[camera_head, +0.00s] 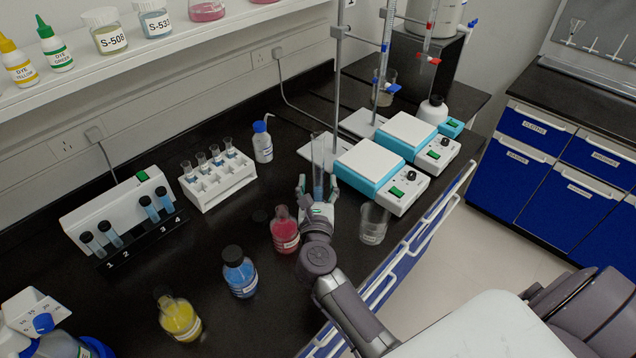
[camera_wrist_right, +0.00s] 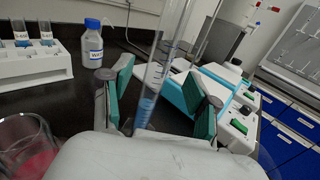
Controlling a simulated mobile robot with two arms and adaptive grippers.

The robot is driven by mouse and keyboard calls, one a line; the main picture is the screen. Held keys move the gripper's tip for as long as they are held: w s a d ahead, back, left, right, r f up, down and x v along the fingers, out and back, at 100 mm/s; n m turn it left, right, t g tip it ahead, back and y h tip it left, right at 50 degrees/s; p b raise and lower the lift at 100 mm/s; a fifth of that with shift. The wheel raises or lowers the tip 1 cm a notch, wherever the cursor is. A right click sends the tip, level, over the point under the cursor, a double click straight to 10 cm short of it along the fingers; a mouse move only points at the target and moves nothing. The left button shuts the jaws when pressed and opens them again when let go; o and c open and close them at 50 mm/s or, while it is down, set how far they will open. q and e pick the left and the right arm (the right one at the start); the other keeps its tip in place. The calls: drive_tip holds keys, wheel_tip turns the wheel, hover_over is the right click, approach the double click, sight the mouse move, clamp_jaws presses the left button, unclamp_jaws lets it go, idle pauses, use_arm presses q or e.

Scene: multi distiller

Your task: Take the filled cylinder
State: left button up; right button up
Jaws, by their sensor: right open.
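The filled cylinder (camera_head: 318,170) is a tall clear graduated cylinder with blue liquid low in it. It stands upright on the black bench near the stand's white base plate. My right gripper (camera_head: 318,192) is at its lower part. In the right wrist view the cylinder (camera_wrist_right: 153,85) stands between the two green-padded fingers of the gripper (camera_wrist_right: 160,100), which are open with gaps showing on both sides. The foot of the cylinder is hidden behind the gripper body. My left gripper is in neither view.
A red flask (camera_head: 285,232) stands close left of the right gripper, and an empty beaker (camera_head: 373,224) close right. Two stirrer hotplates (camera_head: 372,165) sit behind. A white tube rack (camera_head: 219,182), blue bottle (camera_head: 239,272) and yellow flask (camera_head: 180,318) stand to the left.

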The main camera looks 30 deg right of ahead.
sight(318, 173)
drive_tip(key=p+x, duration=0.1)
drive_tip(key=x, duration=0.4)
drive_tip(key=shift+p, duration=0.4)
drive_tip(key=shift+w+d, duration=0.15)
drive_tip(key=shift+w, duration=0.1)
drive_tip(key=shift+s, duration=0.1)
drive_tip(key=shift+c, duration=0.6)
clamp_jaws()
